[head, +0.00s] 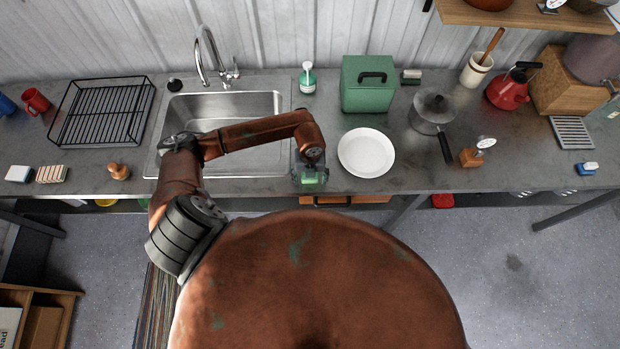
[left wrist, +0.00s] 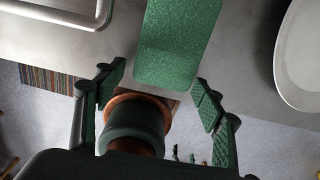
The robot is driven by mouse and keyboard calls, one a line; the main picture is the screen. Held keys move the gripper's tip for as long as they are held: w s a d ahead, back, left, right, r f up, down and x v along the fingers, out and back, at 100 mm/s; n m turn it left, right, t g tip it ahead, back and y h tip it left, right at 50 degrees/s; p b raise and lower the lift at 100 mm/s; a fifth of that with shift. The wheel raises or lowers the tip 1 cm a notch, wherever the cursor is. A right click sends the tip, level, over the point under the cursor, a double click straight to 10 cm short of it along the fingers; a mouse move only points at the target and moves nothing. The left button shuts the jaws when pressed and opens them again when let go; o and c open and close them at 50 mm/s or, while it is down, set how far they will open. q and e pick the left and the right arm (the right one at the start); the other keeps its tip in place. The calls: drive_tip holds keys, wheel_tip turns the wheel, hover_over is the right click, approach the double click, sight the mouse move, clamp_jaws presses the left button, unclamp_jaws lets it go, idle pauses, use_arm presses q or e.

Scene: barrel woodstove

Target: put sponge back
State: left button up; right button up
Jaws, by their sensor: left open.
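A green sponge (left wrist: 176,45) with a speckled surface shows in the left wrist view, lying at the front edge of the grey counter. In the head view it is a small green patch (head: 313,179) under my left gripper, mostly covered by it. My left gripper (head: 309,172) points down at the counter edge, between the sink and the white plate. In the left wrist view its two fingers (left wrist: 160,85) are spread apart, with the sponge between and beyond their tips. I cannot tell whether they touch it. My right gripper is not in view.
The sink (head: 262,108) is behind my left arm, with a soap bottle (head: 307,80) at its right. A white plate (head: 366,153) is just right of my gripper.

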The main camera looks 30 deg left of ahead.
use_arm(q)
wheel_tip(320, 180, up, 12)
drive_tip(key=b, duration=0.2)
idle(0.5)
